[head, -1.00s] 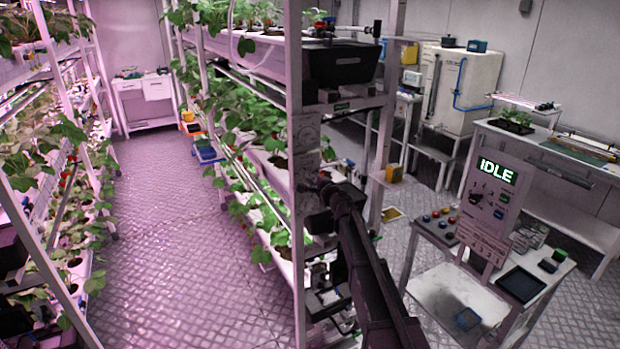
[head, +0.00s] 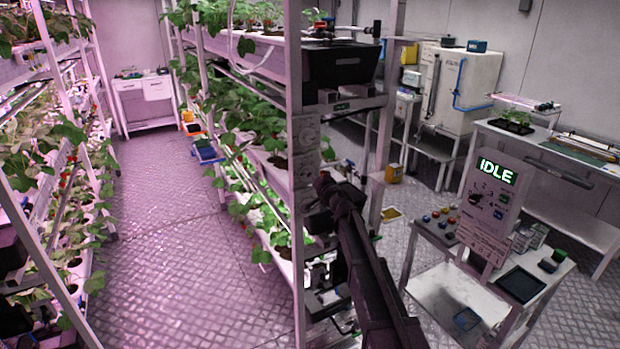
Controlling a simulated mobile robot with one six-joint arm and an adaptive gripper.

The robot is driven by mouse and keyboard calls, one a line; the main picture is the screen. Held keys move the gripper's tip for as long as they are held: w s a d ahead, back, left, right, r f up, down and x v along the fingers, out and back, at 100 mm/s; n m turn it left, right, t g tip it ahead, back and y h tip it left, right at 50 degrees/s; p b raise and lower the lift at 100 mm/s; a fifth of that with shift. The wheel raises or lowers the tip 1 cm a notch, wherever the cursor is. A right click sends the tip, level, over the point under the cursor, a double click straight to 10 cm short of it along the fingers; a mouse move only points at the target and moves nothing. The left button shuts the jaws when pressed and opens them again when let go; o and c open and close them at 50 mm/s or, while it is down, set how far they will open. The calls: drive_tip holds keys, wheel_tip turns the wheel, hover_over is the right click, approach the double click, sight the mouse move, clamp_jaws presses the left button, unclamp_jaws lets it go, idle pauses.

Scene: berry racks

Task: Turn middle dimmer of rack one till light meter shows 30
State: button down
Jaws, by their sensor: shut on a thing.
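Rack one seems to be the plant rack with the white front post (head: 294,100). A pale panel (head: 306,135) with faint round markings is fixed by this post. My gripper (head: 319,186) is at the lower end of this panel, reached by my dark arm from the lower right. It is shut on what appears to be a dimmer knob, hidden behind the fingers. I cannot tell from this view which dimmer it is. No light meter reading can be made out. The only readable screen (head: 497,172) says IDLE, on a control board at the right.
A second plant rack (head: 48,250) stands at the left, with a clear aisle floor (head: 175,220) between. A cart (head: 440,285) with buttons and a black tray (head: 522,284) stands close right of my arm. A white cabinet (head: 470,80) is behind.

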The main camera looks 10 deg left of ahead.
drive_tip(key=shift+s+n, duration=0.1)
drive_tip(key=shift+n, duration=1.7)
drive_tip(key=shift+c, duration=1.7)
unclamp_jaws()
drive_tip(key=v, duration=1.2)
